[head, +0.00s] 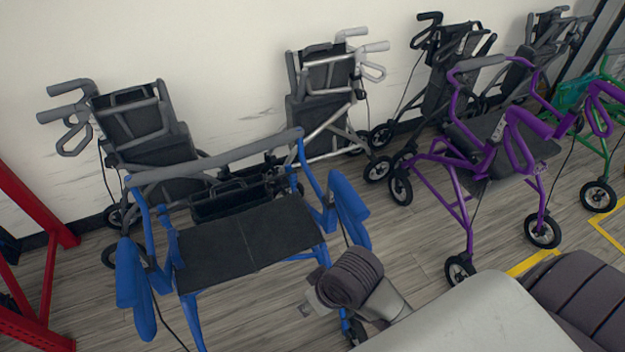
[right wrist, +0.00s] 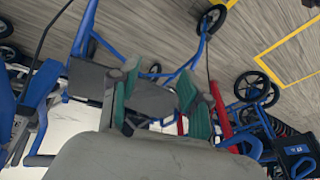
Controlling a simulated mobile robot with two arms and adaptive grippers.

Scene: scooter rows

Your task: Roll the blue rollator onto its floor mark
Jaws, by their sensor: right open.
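The blue rollator (head: 248,238) stands upright on the floor in the head view, with a dark seat, a grey back bar and blue handles. My right arm reaches in from the lower right, close to its right blue handle (head: 350,210). My right gripper (right wrist: 160,98) is open in the right wrist view, its green finger pads apart. Blue frame tubes (right wrist: 88,28) show beyond the pads; I cannot tell whether anything lies between them. Yellow floor outlines (right wrist: 262,52) show in the right wrist view and at the right of the head view (head: 532,262). My left gripper is out of view.
Grey rollators (head: 152,130) stand behind along the white wall. A purple rollator (head: 462,190) stands to the right, with a green one (head: 604,110) beyond. A red rack (head: 48,255) is at the left. Bare floor lies between the blue and purple rollators.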

